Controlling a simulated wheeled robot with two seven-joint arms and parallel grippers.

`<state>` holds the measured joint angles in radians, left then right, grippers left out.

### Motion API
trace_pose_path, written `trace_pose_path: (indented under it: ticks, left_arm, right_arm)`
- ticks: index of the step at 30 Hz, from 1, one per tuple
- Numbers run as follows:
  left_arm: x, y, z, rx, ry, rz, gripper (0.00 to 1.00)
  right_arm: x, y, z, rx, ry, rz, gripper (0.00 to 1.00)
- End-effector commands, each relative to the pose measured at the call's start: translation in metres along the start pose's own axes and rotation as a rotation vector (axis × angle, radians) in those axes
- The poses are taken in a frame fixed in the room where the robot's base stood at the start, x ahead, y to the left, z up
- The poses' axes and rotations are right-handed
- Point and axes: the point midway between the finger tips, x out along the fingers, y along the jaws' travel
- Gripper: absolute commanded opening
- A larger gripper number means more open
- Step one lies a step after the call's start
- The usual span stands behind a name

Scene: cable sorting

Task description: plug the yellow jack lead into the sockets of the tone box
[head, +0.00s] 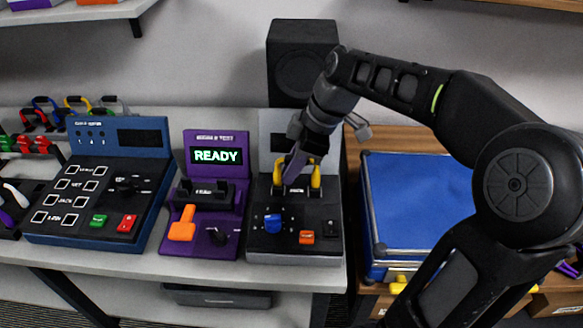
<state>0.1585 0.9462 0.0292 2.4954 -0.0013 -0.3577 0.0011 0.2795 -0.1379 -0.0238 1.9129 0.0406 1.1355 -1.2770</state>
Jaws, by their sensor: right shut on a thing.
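The yellow jack lead (316,177) shows as two yellow upright pieces at the back of a grey box with a black top, beneath my right gripper. This box (285,222), with a blue knob and an orange button, appears to be the tone box; its label is hidden. My right gripper (288,172) reaches down from the upper right and is shut on the left yellow piece. The right yellow piece stands beside the fingers. The sockets are hidden, so I cannot tell whether either plug is seated. My left gripper is not in view.
Left of the box stand a purple unit (232,235) with a READY screen and a blue-framed panel (95,205) with several buttons. A black speaker (300,65) stands behind. A blue case (415,200) lies right. Coloured leads hang in a rack (75,105) at far left.

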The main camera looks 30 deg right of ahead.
Motion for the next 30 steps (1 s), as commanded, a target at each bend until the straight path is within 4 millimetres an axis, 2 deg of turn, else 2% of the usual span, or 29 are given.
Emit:
trace_pose_path:
  ticks: [30]
  left_arm:
    - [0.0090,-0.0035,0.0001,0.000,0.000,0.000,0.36]
  right_arm:
    - [0.0082,0.0003,0.0034,0.000,0.000,0.001,0.00]
